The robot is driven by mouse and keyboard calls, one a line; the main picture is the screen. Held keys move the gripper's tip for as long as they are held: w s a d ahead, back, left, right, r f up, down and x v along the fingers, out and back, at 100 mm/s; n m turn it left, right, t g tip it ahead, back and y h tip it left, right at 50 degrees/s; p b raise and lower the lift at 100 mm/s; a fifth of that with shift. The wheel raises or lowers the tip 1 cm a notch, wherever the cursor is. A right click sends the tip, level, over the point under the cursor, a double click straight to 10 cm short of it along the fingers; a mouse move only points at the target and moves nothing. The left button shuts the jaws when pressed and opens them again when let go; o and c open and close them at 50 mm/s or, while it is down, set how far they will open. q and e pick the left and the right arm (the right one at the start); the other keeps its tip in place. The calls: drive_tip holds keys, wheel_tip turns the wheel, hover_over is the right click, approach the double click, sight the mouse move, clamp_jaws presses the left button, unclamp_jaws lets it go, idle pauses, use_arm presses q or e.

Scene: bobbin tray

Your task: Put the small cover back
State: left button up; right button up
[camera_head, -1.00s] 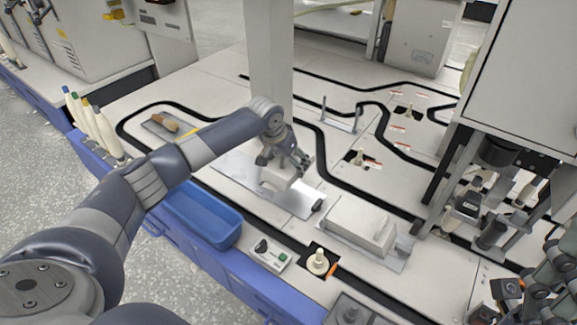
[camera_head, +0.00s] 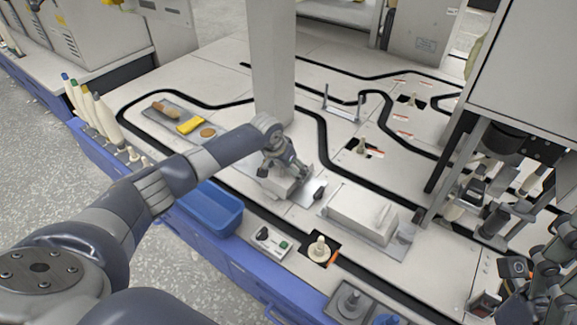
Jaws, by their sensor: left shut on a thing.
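The small cover (camera_head: 275,184) is a pale grey box-like piece near the middle of the head view. My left gripper (camera_head: 286,176) is shut on it from above, and its fingers hide the upper part. The cover is over or on a shiny metal plate (camera_head: 309,192) with a black knob at its front right. I cannot tell whether it touches the plate. My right gripper (camera_head: 512,282) is at the lower right edge, partly cut off, and its jaw state is unclear.
A larger grey cover (camera_head: 362,213) stands just to the right. A blue bin (camera_head: 207,209) is at the front, beside a switch box (camera_head: 271,241) and a bobbin peg (camera_head: 319,249). A grey column (camera_head: 272,65) rises behind the gripper. A tray (camera_head: 160,119) holds a brush and yellow item.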

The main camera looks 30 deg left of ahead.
idle(0.3)
use_arm(q)
drive_tip(key=shift+f, duration=0.6)
drive_tip(key=o, duration=1.5)
